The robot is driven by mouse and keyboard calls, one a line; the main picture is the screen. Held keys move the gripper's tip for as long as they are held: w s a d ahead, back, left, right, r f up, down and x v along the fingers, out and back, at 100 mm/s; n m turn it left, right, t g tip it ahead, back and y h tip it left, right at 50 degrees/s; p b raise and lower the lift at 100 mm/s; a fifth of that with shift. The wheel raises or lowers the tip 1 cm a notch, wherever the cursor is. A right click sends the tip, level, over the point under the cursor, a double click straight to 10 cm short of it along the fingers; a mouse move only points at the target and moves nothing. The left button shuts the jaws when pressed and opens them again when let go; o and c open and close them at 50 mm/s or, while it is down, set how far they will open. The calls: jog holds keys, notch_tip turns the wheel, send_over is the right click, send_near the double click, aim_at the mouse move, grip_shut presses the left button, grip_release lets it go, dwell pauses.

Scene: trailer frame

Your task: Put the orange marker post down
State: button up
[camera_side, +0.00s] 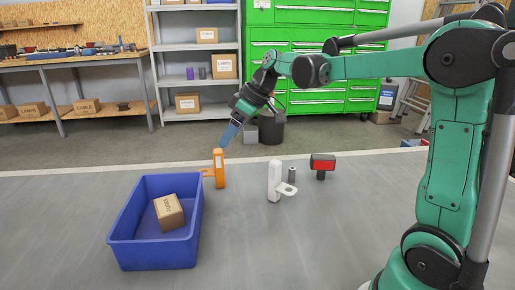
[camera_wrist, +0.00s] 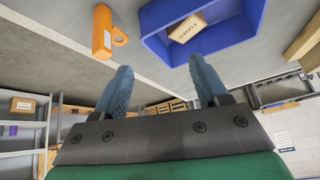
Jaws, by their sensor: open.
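The orange marker post (camera_side: 219,170) stands upright on the grey table, just right of the blue bin, with a small loop on its left side. In the wrist view the post (camera_wrist: 102,32) shows at upper left, beyond the left finger and not between the fingers. My gripper (camera_side: 227,142) is just above and slightly right of the post's top in the side view, pointing down and left. In the wrist view my gripper (camera_wrist: 161,64) has its two blue fingers wide apart with nothing between them. The post looks free of the fingers.
The blue bin (camera_side: 119,234) holds a small cardboard box (camera_side: 169,212). The table's front middle is clear.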

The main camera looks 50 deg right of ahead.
jog(key=s+a+f+m+t+h, duration=0.1)
jog(key=s+a+f+m, duration=0.1)
jog(key=s, duration=0.4)
jog(key=s+a+f+m+h, duration=0.2)
jog(key=s+a+f, duration=0.1)
jog(key=s+a, duration=0.2)
jog(key=shift+s+a+m+t, duration=0.15)
jog(key=shift+s+m+t, duration=0.25)
jog(key=shift+s, duration=0.6)
jog(key=shift+f, duration=0.1)
